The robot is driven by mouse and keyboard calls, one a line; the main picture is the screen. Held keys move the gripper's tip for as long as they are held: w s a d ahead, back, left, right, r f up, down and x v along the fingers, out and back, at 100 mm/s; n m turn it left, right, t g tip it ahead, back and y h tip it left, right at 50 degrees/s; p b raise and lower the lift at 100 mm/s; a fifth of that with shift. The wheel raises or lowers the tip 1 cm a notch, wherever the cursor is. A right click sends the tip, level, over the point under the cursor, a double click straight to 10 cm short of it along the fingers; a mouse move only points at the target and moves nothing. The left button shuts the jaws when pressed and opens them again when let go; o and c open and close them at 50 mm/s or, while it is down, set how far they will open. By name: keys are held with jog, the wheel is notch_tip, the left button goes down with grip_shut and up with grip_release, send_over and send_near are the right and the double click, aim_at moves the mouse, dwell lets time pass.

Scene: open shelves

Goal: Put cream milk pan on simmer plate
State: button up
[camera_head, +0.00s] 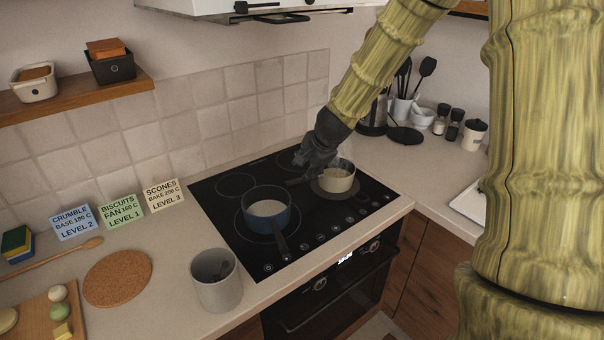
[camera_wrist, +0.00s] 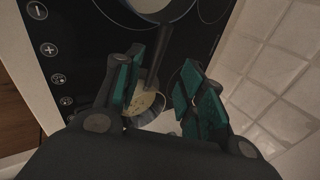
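The cream milk pan (camera_head: 338,178) stands upright at the right of the black hob, with pale contents and a dark handle pointing left. A brownish disc shows beneath it; I cannot tell whether this is a plate or a hob ring. My gripper (camera_head: 306,170) is over the handle side of the pan. In the wrist view, my gripper (camera_wrist: 155,95) is open, its teal pads apart on either side of the dark handle, with the cream pan (camera_wrist: 146,104) partly hidden behind them.
A blue pan (camera_head: 266,211) stands on the hob (camera_head: 225,220) left of the cream pan, its handle pointing forward. A kettle, pots and utensils stand behind right. Tiled wall (camera_head: 180,125) closes the back.

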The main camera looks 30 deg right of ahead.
jog(key=shift+s+r, duration=0.35)
jog(key=shift+r, duration=0.1)
dwell(2.2)
